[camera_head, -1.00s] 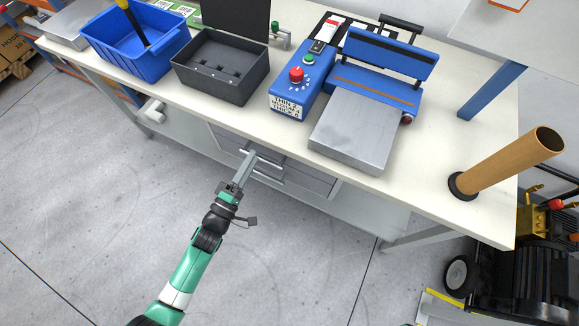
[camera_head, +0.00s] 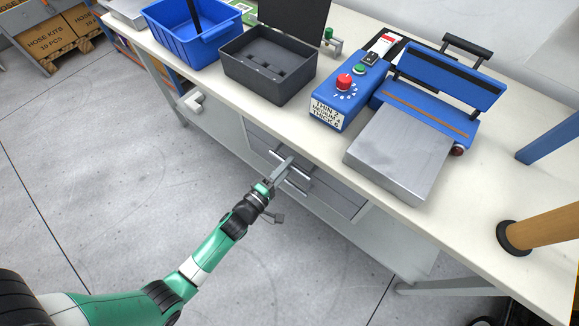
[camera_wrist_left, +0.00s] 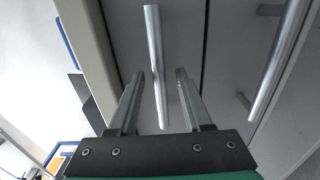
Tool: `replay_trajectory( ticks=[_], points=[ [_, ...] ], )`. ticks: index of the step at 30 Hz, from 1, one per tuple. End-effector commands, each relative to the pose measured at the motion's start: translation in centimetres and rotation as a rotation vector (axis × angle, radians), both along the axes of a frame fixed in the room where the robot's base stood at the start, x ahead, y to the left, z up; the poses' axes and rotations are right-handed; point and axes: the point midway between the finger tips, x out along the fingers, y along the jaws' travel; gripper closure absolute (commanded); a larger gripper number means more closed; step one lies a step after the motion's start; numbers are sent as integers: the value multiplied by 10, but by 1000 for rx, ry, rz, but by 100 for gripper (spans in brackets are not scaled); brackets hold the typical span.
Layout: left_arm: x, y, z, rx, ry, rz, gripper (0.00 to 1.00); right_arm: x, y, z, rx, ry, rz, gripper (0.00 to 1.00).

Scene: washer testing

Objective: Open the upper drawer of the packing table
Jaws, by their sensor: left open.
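The packing table (camera_head: 225,105) has a grey drawer unit under its top, and the drawers look shut. My left gripper (camera_head: 284,168) is at the drawer fronts and partly hides the handles in the head view. In the left wrist view, the upper drawer (camera_wrist_left: 185,35) is the front nearest the tabletop edge. Its silver bar handle (camera_wrist_left: 155,45) runs into the gap between the two fingers of my open left gripper (camera_wrist_left: 158,98). A finger shows on each side of the bar, apart from it. The lower drawer's handle (camera_wrist_left: 282,60) is off to the right.
On the tabletop are a blue bin (camera_head: 190,38), an open dark case (camera_head: 262,80), a blue control box (camera_head: 340,105), a blue sealer with a metal plate (camera_head: 400,150) and a cardboard tube (camera_head: 550,232). The floor (camera_head: 90,170) before the table is clear.

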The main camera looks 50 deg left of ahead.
Motion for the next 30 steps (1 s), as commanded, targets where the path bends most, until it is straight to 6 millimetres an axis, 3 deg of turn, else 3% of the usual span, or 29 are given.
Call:
replay_trajectory(
  ticks=[3,11,19,30],
  points=[
    [9,1,0,-1,-1,0,50,0,0,-4,0,0,0,2],
    [10,1,1,-1,0,0,52,0,0,-3,0,0,0,2],
    [9,1,1,-1,0,0,100,0,0,-3,0,0,0,2],
    [9,1,1,-1,0,0,100,0,0,-3,0,0,0,2]
  ],
)
